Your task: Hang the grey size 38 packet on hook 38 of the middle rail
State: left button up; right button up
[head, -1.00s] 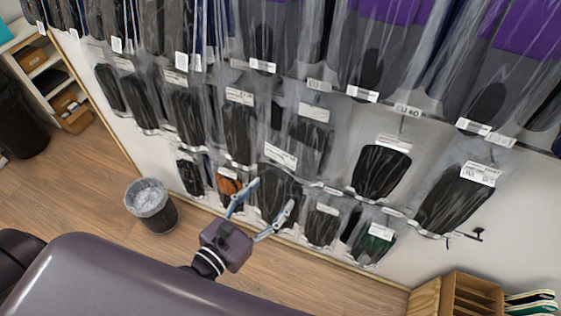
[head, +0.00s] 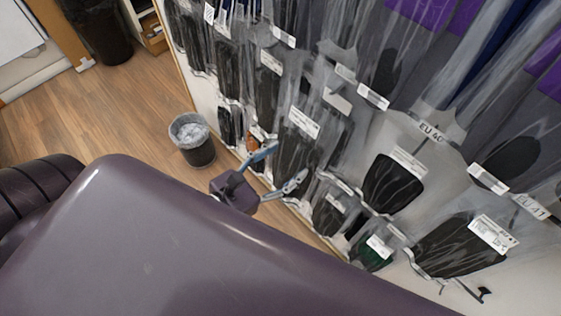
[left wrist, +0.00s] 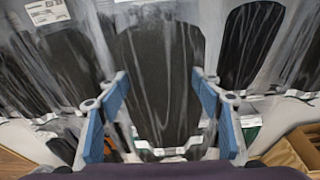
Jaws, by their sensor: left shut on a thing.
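My left gripper (head: 281,166) is shut on a clear packet (head: 296,150) with a dark insole and a white label. The packet hangs upright in front of the display wall and overlaps packets behind it. In the left wrist view the packet (left wrist: 160,75) shows between the two blue fingers (left wrist: 163,112). I cannot read its size. Rail tags EU 40 (head: 432,131) and EU 41 (head: 530,207) are legible at the right; I cannot make out a 38 tag or its hook. My right gripper is not in view.
Hanging packets crowd the wall around the held one, including a size 40 packet (head: 393,185) and a large packet (head: 462,247) to the right. Purple-topped packets hang above. A waste bin (head: 192,141) stands on the wooden floor (head: 100,130) at left, where there is free room.

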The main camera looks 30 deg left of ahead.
aim_at(290, 158)
pick_arm(q)
jog(key=shift+w+d+p, duration=0.2)
jog(key=shift+w+d, duration=0.05)
jog(key=shift+w, duration=0.25)
jog(key=shift+w+d+p, duration=0.2)
jog(key=shift+w, duration=0.25)
jog(key=shift+w+d, duration=0.15)
jog(key=shift+w, duration=0.3)
jog(key=shift+p+x, duration=0.6)
jog(key=shift+x, duration=0.4)
jog(key=p+x, duration=0.1)
jog(key=x, duration=0.2)
jog(key=shift+w+d+f, duration=0.1)
jog(key=shift+w+f, duration=0.05)
jog(key=shift+w, duration=0.15)
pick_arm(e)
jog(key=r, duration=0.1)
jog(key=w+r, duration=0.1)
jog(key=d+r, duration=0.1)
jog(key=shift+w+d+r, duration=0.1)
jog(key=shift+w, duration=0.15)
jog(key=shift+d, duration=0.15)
